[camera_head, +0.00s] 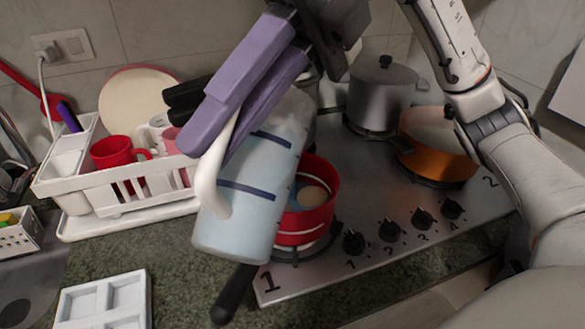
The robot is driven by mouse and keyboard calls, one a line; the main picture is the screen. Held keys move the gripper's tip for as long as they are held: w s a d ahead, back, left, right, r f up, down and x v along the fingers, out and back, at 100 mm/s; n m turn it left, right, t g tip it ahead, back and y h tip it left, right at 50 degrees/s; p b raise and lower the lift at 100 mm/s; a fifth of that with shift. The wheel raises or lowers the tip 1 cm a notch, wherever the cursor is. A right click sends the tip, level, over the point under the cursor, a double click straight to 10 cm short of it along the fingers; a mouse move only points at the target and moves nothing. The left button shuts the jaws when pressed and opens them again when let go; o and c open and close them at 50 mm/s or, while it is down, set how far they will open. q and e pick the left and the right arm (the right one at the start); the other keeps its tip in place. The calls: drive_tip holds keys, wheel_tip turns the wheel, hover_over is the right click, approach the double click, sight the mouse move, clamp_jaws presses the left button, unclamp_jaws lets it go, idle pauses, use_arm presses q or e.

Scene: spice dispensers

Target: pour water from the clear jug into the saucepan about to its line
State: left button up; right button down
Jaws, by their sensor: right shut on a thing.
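My right gripper (245,95), with purple fingers, is shut on the white handle of the clear jug (240,222). The jug holds pale bluish water and has dark blue bands. It is held up, tilted with its top to the right, in front of and partly over the red saucepan (308,225). The saucepan stands on the front left burner, its black handle (232,297) pointing toward me. Part of its inside shows, with a round pale orange shape in it. The jug hides its left side, and I cannot tell its water level. My left gripper is out of view.
A grey lidded pot (381,92) and an orange pan (440,140) stand on the steel hob (345,180). A white dish rack (165,187) with a red mug (115,152) is at left. A white divided tray (75,297) lies front left.

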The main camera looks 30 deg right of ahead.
drive_tip(key=shift+w+d+f+y+b, duration=0.25)
drive_tip(key=shift+y+b, duration=0.15)
drive_tip(key=shift+b, duration=0.35)
drive_tip(key=shift+w+d+f+g+b, duration=0.2)
drive_tip(key=shift+g+b, duration=0.3)
drive_tip(key=shift+b, duration=0.25)
idle(1.8)
